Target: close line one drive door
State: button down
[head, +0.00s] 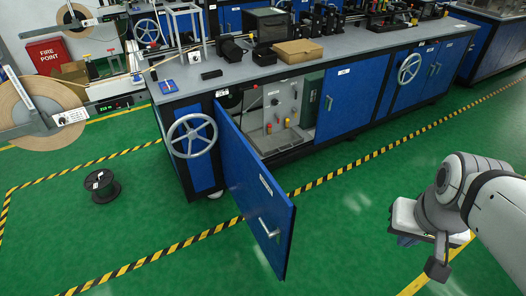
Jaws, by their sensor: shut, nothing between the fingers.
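The blue drive door (252,192) stands wide open, swung out from the front of the long workbench cabinet (352,92) into the aisle. It has a silver bar handle (269,229) near its free edge and a small white label. Behind it the open drive bay (283,115) shows a grey panel with red, yellow and green knobs. My gripper (437,268) is at the lower right, shut and empty, well apart from the door. Its fingers are small and partly hidden by my wrist.
A silver handwheel (192,136) sits on the cabinet end, left of the door. A black spool (102,186) lies on the green floor at left. Yellow-black floor tape (330,178) runs along the bench and under the door. The floor between door and arm is clear.

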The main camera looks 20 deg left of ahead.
aim_at(255, 192)
jog(key=k, duration=0.2)
jog(key=u, duration=1.05)
jog(key=i, duration=1)
jog(key=z, duration=0.1)
jog(key=k, duration=0.5)
jog(key=u, duration=1.4)
jog(key=k, duration=0.8)
jog(key=z, duration=0.5)
